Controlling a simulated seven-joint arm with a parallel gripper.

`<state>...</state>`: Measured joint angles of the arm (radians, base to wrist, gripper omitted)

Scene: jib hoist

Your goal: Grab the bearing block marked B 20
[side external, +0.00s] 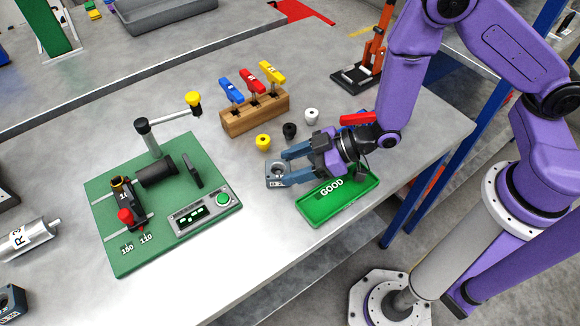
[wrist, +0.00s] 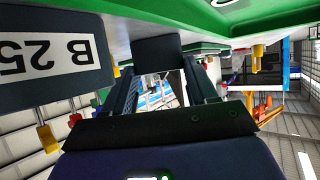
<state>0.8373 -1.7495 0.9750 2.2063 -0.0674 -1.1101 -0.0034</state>
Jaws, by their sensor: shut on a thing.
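A dark grey bearing block (side external: 274,170) with a round hole and a white label is at my fingertips, just left of the green tray, low over the bench. Its label is too small to read fully in the side view. In the wrist view a bearing block (wrist: 55,88) close by reads B 25, upside down. My gripper (side external: 284,167) is shut on this block, its blue fingers reaching left; it also shows in the wrist view (wrist: 163,90). Another dark bearing block (side external: 12,302) stands at the lower left edge, partly cut off; its label seems to end in 20.
The green GOOD tray (side external: 313,216) lies under my wrist. A green test fixture (side external: 115,255) with a small jib post (side external: 148,138) stands left. A wooden rack (side external: 255,117) with coloured handles and several small knobs are behind. A silver cylinder (side external: 28,240) lies far left.

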